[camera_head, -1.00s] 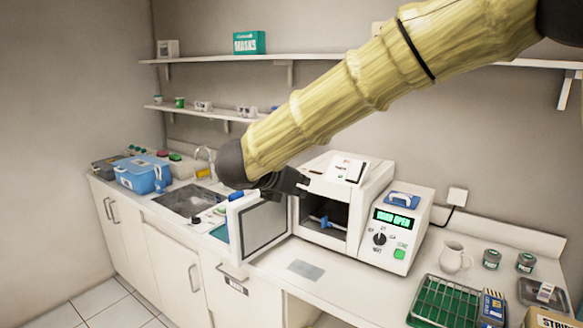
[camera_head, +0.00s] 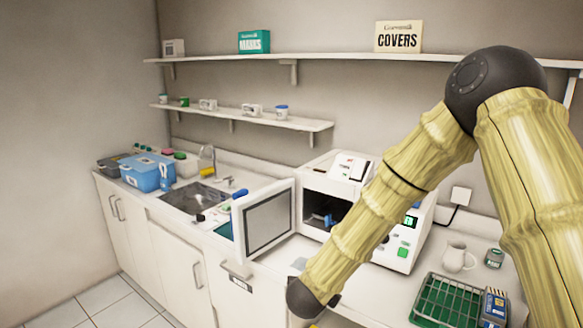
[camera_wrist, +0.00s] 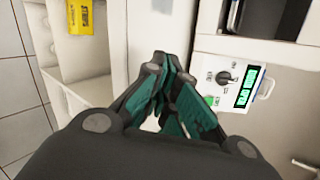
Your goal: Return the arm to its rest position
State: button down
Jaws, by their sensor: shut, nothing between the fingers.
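My arm, in yellow bamboo-like sleeves with black joints, bends at a high elbow on the right of the head view. Its wrist end hangs low in front of the counter, and most of my gripper is hidden or out of frame there. In the wrist view my gripper (camera_wrist: 173,105) shows teal finger pads brought together, with nothing held. It is apart from the white sterilizer (camera_head: 325,180), whose door (camera_head: 268,220) stands open. A blue item (camera_head: 322,218) lies inside the chamber. The sterilizer's control panel (camera_wrist: 228,85) shows at the right in the wrist view.
The counter holds a sink (camera_head: 195,197), a blue box (camera_head: 146,172), a white jug (camera_head: 456,256) and a green-lined wire tray (camera_head: 446,302). Shelves (camera_head: 350,59) run along the wall above. A yellow box (camera_wrist: 80,17) shows at the wrist view's upper left. Open floor (camera_head: 110,308) lies at left.

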jog(key=s+d+f+n+g+y, duration=0.25)
jog(key=s+f+n, duration=0.55)
jog(key=f, duration=0.4)
jog(key=s+d+f+n+g+y, duration=0.15)
jog(key=s+d+f+n, duration=0.35)
jog(key=s+f, duration=0.55)
jog(key=s+d+f+n+g, duration=0.2)
jog(key=s+f+n, duration=0.15)
jog(key=s, duration=0.55)
jog(key=s+d+f+n+g, duration=0.1)
jog(key=s+f+n+g, duration=0.15)
jog(key=s+n, duration=0.4)
jog(key=s+d+f+n+g, duration=0.2)
jog(key=s+f+n, duration=0.15)
jog(key=s, duration=0.75)
notch_tip(320, 180, down, 22)
jog(key=b, duration=2.2)
notch_tip(320, 180, up, 14)
jog(key=p, duration=1.4)
jog(key=shift+w+a, duration=0.2)
jog(key=shift+w, duration=0.05)
jog(key=shift+r+t, duration=0.1)
jog(key=shift+t, duration=0.15)
